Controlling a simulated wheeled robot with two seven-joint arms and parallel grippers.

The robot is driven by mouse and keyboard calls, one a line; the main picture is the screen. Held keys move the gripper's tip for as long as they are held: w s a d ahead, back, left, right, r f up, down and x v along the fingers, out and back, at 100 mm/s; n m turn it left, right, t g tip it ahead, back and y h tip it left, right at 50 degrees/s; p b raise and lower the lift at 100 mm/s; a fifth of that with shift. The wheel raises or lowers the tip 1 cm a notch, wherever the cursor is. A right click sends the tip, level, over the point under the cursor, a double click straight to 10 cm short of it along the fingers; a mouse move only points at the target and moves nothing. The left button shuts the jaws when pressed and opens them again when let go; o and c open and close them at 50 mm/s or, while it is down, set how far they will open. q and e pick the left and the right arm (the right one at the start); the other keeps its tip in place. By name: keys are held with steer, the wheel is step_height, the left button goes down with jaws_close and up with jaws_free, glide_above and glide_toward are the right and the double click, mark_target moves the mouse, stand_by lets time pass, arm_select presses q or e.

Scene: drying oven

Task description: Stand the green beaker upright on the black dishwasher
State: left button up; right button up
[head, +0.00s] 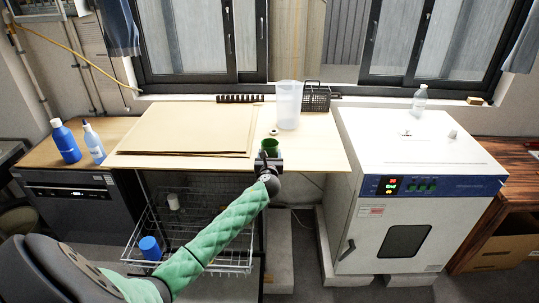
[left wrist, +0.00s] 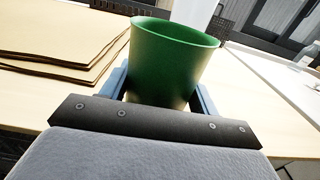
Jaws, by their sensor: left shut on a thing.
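The green beaker (left wrist: 165,65) stands roughly upright between the fingers of my left gripper (left wrist: 160,85), which is shut on it. In the head view the green beaker (head: 270,145) is small, at the front edge of the wooden table, at the end of my left arm. Whether its base touches the tabletop is hidden by the gripper. The black dishwasher (head: 75,199) is at the left, under a wooden top (head: 38,155). My right gripper is not in view.
A blue bottle (head: 66,141) and a white-blue bottle (head: 94,144) stand on the dishwasher's top. Brown sheets (head: 190,128) cover much of the table (head: 325,150). A clear pitcher (head: 288,104) and black basket (head: 317,97) stand behind the beaker. A white oven (head: 405,190) is at right.

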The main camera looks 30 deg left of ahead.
arm_select(q)
steer(key=shift+f, duration=0.1)
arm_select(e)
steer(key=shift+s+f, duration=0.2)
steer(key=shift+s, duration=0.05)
arm_select(q)
steer(key=shift+f, duration=0.15)
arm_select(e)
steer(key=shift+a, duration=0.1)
arm_select(q)
steer(key=o, duration=1.1)
steer(key=shift+o, duration=0.2)
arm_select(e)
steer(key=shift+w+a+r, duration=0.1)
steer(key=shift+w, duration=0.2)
arm_select(q)
steer(key=shift+s, duration=0.1)
steer(key=b+v, duration=0.3)
steer(key=v, duration=0.4)
steer(key=shift+s, duration=0.3)
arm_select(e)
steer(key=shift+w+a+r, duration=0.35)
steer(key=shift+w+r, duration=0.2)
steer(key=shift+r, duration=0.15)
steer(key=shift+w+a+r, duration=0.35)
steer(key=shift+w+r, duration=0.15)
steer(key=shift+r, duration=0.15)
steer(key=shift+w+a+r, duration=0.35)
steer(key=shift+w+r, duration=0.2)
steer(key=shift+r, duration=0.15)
